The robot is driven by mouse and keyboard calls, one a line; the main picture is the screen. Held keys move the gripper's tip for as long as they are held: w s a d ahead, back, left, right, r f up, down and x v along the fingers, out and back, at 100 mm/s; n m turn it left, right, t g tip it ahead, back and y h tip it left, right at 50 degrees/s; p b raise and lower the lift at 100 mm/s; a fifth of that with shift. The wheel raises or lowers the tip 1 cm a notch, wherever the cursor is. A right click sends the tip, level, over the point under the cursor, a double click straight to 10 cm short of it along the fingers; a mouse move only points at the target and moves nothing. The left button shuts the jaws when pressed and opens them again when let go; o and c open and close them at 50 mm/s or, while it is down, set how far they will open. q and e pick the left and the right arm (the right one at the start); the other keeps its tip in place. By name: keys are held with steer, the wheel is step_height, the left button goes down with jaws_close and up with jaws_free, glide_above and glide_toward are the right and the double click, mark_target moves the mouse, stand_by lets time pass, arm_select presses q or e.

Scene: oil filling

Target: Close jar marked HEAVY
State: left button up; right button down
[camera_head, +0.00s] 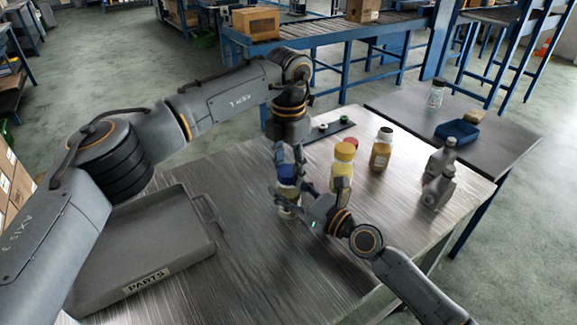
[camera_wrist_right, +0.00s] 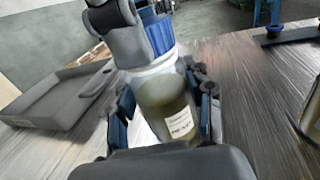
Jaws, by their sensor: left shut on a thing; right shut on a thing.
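A clear jar with amber-brown contents, a white neck and a white label (camera_wrist_right: 181,124) stands in the middle of the table. The label's small print is hard to read. In the head view the jar (camera_head: 289,208) is partly covered by my grippers. My right gripper (camera_head: 288,197) comes in from the right and is shut around the jar's body. A blue ribbed lid (camera_head: 287,173) is at the top of the jar, and it also shows in the right wrist view (camera_wrist_right: 160,36). My left gripper (camera_head: 287,162) points down from above and is shut on this lid. I cannot tell whether the lid is fully seated.
A grey PARTS tray (camera_head: 150,280) lies at the left. A yellow-lidded jar (camera_head: 343,164), an open amber jar (camera_head: 381,150) and grey bottles (camera_head: 438,188) stand to the right. A dark strip (camera_head: 328,132) with small lids lies behind. The front table area is clear.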

arm_select(q)
steer(key=m, duration=0.4)
steer(key=shift+m, duration=0.3)
steer(key=m, duration=0.3)
steer(key=o, duration=1.4)
steer(key=shift+c, duration=0.2)
step_height(320, 180, up, 12)
arm_select(e)
steer(key=shift+c, duration=2.3)
jaws_free()
